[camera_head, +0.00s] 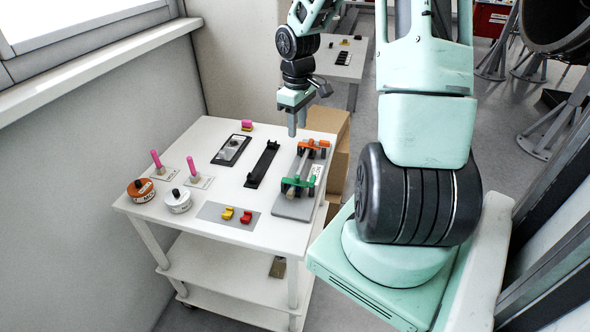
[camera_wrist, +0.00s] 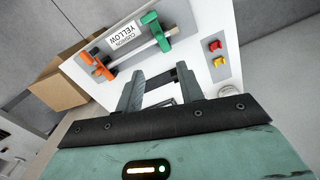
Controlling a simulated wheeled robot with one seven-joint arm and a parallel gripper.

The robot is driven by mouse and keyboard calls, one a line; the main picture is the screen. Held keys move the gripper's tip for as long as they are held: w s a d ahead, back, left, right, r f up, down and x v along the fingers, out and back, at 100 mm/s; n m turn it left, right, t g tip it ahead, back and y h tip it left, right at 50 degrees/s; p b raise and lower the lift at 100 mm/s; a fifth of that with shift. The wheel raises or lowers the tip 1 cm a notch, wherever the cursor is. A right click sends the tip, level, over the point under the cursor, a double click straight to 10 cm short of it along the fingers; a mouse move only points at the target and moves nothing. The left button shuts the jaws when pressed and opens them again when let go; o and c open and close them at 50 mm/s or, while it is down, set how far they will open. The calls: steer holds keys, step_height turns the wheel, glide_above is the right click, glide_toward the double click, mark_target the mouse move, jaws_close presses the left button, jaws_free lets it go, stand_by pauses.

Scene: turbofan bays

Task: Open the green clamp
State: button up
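The green clamp (camera_head: 297,186) sits at the near end of a grey fixture plate (camera_head: 292,208) on the white cart. It also shows in the wrist view (camera_wrist: 152,28), at the top. An orange clamp (camera_head: 313,146) sits at the far end of the same fixture and shows in the wrist view (camera_wrist: 100,66). A light bar runs between the clamps. I cannot tell whether the green clamp is open or closed. My gripper (camera_head: 297,122) points down above the cart's far part, apart from the green clamp. Its fingers (camera_wrist: 159,86) are spread and empty.
A black holder (camera_head: 262,165) and a dark tray (camera_head: 231,150) lie left of the fixture. Red and yellow pieces (camera_head: 237,215) lie on a grey plate in front. Pink pegs (camera_head: 194,168) and round containers (camera_head: 178,201) stand at the left. A cardboard box (camera_head: 335,125) stands behind the cart.

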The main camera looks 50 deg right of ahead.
mark_target(298, 176)
step_height(298, 176, down, 17)
steer(key=shift+d+f+p, duration=0.1)
steer(key=shift+f+p, duration=0.1)
steer(key=shift+p, duration=0.2)
jaws_close()
